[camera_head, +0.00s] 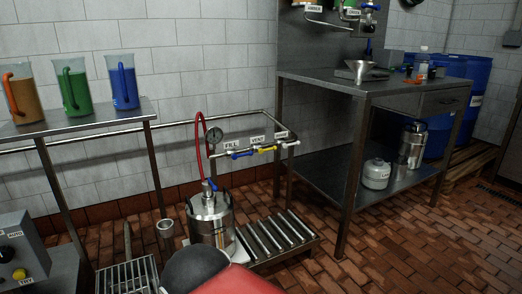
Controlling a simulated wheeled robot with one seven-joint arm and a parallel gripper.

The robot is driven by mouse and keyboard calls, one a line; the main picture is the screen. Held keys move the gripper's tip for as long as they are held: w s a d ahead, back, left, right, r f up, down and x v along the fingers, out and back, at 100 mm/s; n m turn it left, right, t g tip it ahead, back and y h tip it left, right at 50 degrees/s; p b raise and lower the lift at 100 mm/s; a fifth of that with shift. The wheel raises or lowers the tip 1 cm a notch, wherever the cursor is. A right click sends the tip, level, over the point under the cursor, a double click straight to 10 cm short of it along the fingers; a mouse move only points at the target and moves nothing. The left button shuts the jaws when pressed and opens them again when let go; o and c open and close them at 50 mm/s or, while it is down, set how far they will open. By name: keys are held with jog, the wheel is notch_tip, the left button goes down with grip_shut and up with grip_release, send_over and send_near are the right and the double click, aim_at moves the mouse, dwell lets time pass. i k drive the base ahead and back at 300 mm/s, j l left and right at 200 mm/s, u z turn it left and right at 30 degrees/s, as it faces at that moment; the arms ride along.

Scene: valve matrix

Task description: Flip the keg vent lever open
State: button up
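A steel keg (211,222) stands upright at the lower middle. A small blue lever (209,185) sits on its top fitting, where a red hose (199,135) rises to the pipework. Behind it, a horizontal pipe carries a blue valve lever (242,154) and a yellow valve lever (267,149), both lying roughly along the pipe. Small white labels (257,138) sit above them; the left one seems to read FILL, and the others are too small to read surely. A black and red part of my arm covers the bottom middle. My gripper is not in view.
A roller stand (278,236) lies right of the keg, and a steel cup (166,235) stands left. A steel table (350,86) is at the right, a shelf with colored jugs (75,87) at the left. Brick floor (400,255) is open at the lower right.

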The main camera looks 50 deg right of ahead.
aim_at(270, 149)
jog(key=z, duration=1.5)
jog(key=i+l, duration=0.2)
jog(key=i, duration=0.3)
jog(key=i+l, duration=0.2)
jog(key=i, duration=0.3)
jog(key=i+l+u, duration=0.1)
jog(key=i, duration=0.35)
jog(key=i+l, duration=0.35)
jog(key=i, duration=0.15)
